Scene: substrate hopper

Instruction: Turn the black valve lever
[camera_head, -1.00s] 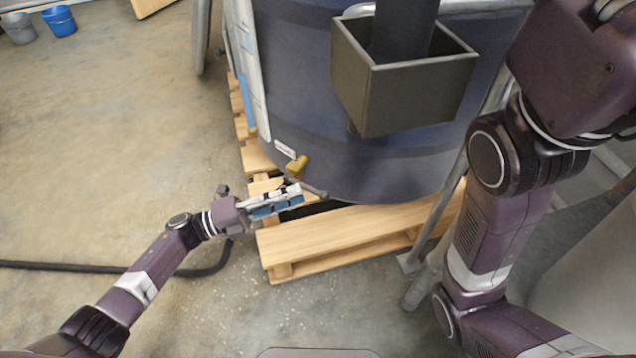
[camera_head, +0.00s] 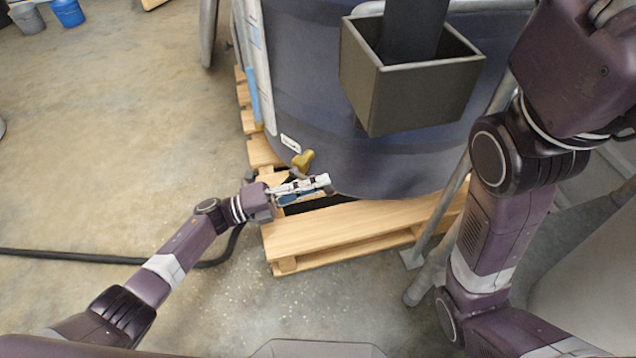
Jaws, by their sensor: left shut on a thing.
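The valve shows as a yellow-brass fitting (camera_head: 303,159) low on the dark blue tank (camera_head: 330,110), just above the wooden pallet (camera_head: 340,228). My left gripper (camera_head: 322,183) is at the foot of the tank, just below the brass fitting and over the pallet's edge. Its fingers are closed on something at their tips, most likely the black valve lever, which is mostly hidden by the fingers. My right arm comes in at the right, but its gripper is out of the picture.
A grey open box (camera_head: 420,95) on a dark post hangs in front of the tank. Metal legs (camera_head: 440,220) stand at right. A black hose (camera_head: 70,256) lies on the floor at left. Blue (camera_head: 68,12) and grey (camera_head: 27,18) buckets stand far left, with clear floor between.

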